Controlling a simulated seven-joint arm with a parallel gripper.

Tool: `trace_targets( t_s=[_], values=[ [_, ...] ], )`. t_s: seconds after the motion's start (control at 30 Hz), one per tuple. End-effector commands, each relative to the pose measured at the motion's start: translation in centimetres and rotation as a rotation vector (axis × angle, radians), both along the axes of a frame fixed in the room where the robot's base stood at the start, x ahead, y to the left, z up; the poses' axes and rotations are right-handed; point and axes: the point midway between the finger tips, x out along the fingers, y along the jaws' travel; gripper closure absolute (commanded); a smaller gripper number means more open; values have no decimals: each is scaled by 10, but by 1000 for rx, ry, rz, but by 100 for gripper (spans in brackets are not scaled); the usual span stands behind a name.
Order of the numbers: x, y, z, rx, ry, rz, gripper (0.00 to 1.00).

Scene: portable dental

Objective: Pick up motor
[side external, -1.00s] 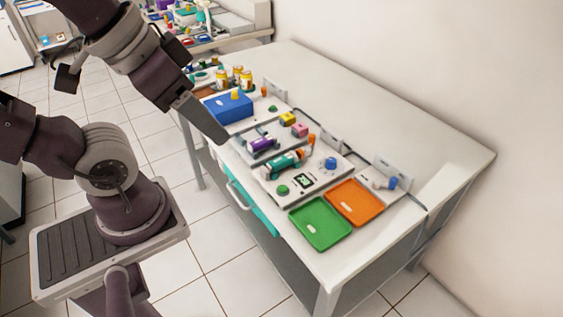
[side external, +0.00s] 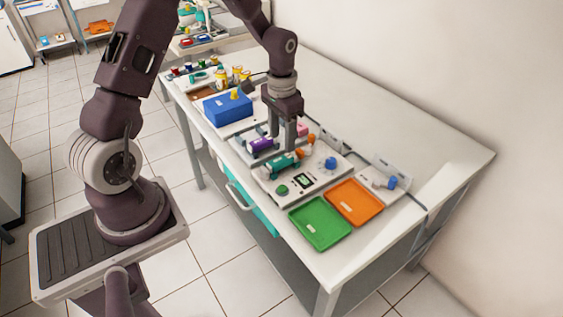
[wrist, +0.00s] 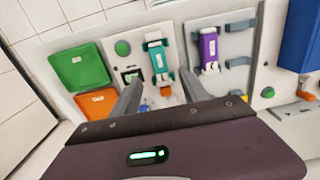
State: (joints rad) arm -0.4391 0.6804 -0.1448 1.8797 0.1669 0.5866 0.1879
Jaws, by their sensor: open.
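A teal motor-like unit (side external: 281,165) with orange parts lies on the white control console; it also shows in the wrist view (wrist: 157,58). A purple unit (side external: 259,145) of similar shape lies on the grey holder beside it and is also in the wrist view (wrist: 209,50). I cannot tell which one the task calls the motor. My gripper (side external: 282,139) points down above the units, open and empty. In the wrist view the teal unit lies ahead of and between the open fingertips (wrist: 158,80). Contact is not visible.
Green tray (side external: 320,224) and orange tray (side external: 355,202) lie at the near end of the table. A blue box (side external: 228,108) and yellow-capped bottles (side external: 241,77) stand farther back. A blue knob (side external: 330,163) rises from the console. The table's wall side is clear.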

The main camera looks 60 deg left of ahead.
Motion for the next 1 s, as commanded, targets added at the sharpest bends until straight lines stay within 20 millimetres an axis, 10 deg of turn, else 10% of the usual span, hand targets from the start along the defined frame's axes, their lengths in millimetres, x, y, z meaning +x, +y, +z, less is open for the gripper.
trace_targets(
  t_s=[0.4, 0.67, 1.0],
  values=[
    [-1, 0, -68, -5, 8, 1, 47],
    [-1, 1, -73, -3, 5, 1, 47],
    [-1, 0, -73, -3, 5, 1, 100]
  ],
)
